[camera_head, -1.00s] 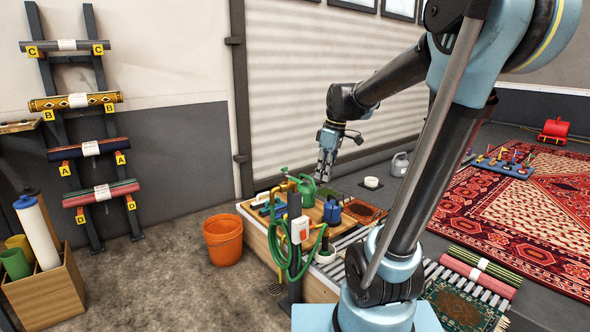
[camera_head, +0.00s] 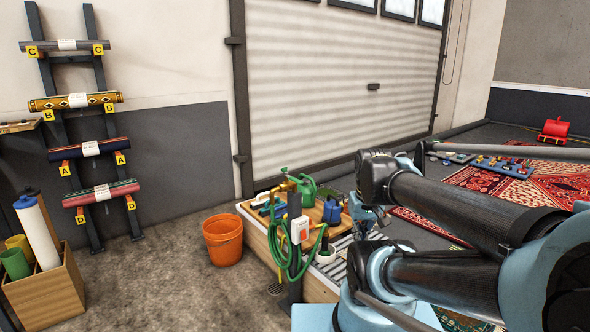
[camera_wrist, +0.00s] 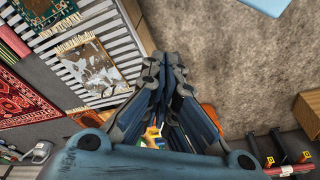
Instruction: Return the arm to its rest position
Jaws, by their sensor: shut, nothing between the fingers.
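My arm is folded low at the right of the head view, its elbow bent and its two dark links lying close together. My gripper (camera_head: 363,222) hangs below the wrist beside the wooden-topped bench and partly behind the folded links. In the wrist view my gripper (camera_wrist: 168,70) shows with its fingers together and nothing held between them. The view past it looks down on the slatted grate (camera_wrist: 95,55) and the concrete floor.
A rack of rolled rugs (camera_head: 90,148) leans on the left wall.

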